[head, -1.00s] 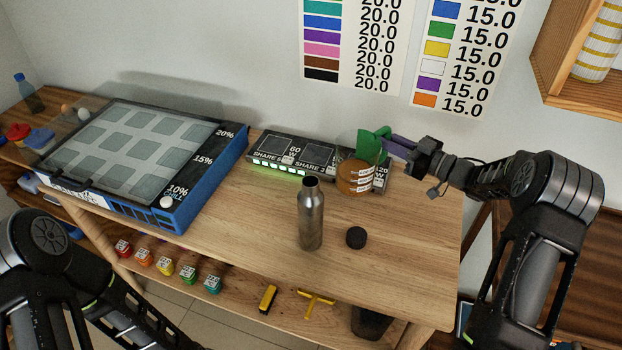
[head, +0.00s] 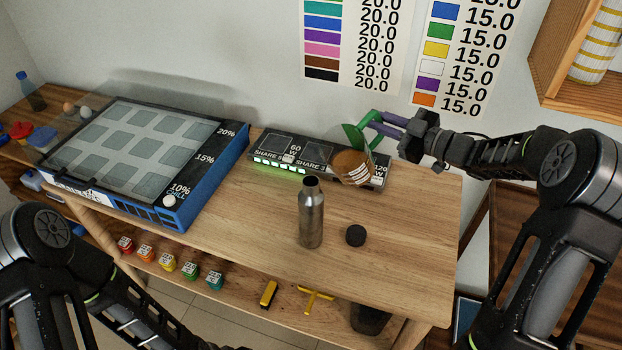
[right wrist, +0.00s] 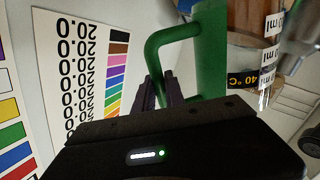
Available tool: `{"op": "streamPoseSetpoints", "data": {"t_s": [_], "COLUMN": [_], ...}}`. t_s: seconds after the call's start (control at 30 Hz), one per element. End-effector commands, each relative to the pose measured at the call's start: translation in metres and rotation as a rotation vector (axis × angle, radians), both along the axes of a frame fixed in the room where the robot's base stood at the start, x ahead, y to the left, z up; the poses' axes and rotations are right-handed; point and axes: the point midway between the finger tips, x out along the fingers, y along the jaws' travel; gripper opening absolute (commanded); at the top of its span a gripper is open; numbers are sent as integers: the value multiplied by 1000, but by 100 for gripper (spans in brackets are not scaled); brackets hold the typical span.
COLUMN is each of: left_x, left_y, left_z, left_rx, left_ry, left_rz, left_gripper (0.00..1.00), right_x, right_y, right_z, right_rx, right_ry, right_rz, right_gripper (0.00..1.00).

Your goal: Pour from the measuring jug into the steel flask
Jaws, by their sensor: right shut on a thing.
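The measuring jug (head: 351,168) holds brown liquid and has white labels and a green handle (head: 354,137). My right gripper (head: 374,122) is shut on the handle with its purple fingers. The jug is tilted, in the air behind and to the right of the flask. The steel flask (head: 311,215) stands upright and open on the table. In the right wrist view the fingers (right wrist: 160,92) are at the green handle (right wrist: 208,45), with the brown jug (right wrist: 252,50) beyond; part of the flask (right wrist: 302,35) shows at the right edge. My left gripper's fingers are out of view.
A black cap (head: 355,235) lies right of the flask. A blue-sided chill box (head: 215,178) fills the table's left. The front of the table is clear.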

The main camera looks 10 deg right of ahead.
Motion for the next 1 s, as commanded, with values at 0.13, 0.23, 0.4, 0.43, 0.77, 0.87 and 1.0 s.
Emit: {"op": "streamPoseSetpoints", "data": {"t_s": [0.13, 0.23, 0.4, 0.43, 0.77, 0.87, 1.0], "left_x": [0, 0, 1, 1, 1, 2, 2], "left_y": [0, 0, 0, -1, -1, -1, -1], "left_z": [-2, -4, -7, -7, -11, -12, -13], "left_rx": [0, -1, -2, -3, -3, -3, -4], "left_ry": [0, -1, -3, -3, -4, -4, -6], "left_rz": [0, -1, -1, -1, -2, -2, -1], "left_gripper": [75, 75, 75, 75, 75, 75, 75], "right_x": [-5, -9, -13, -14, -19, -19, -20], "right_y": [10, 17, 26, 27, 36, 37, 39], "right_z": [15, 23, 36, 39, 52, 55, 59], "right_rx": [-65, -108, -185, -198, -279, -295, -317], "right_ry": [-40, -63, -102, -110, -151, -160, -171], "right_rz": [1, 2, 0, 1, 0, 1, 0], "right_gripper": [0, 0, 0, 0, 0, 0, 0]}}
